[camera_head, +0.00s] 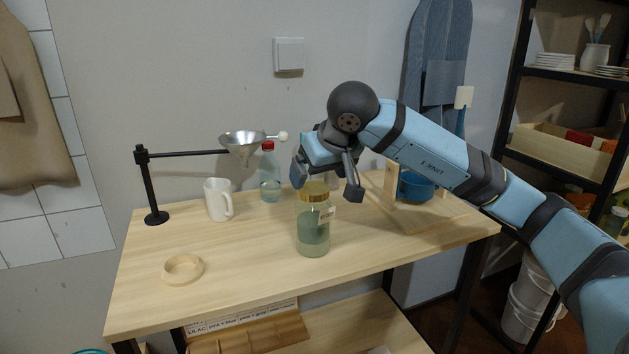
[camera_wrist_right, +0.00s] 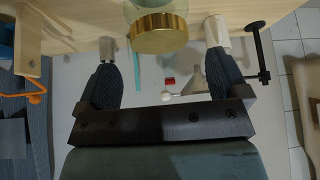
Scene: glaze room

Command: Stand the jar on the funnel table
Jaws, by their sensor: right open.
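The jar (camera_head: 313,236) is clear glass with a gold lid and a pale green-grey filling. It appears upright on the wooden table with the funnel stand (camera_head: 240,245), near its front edge. My left gripper is out of view.
A metal funnel (camera_head: 242,142) hangs from a black stand (camera_head: 153,190) at the left. The front left middle is clear.

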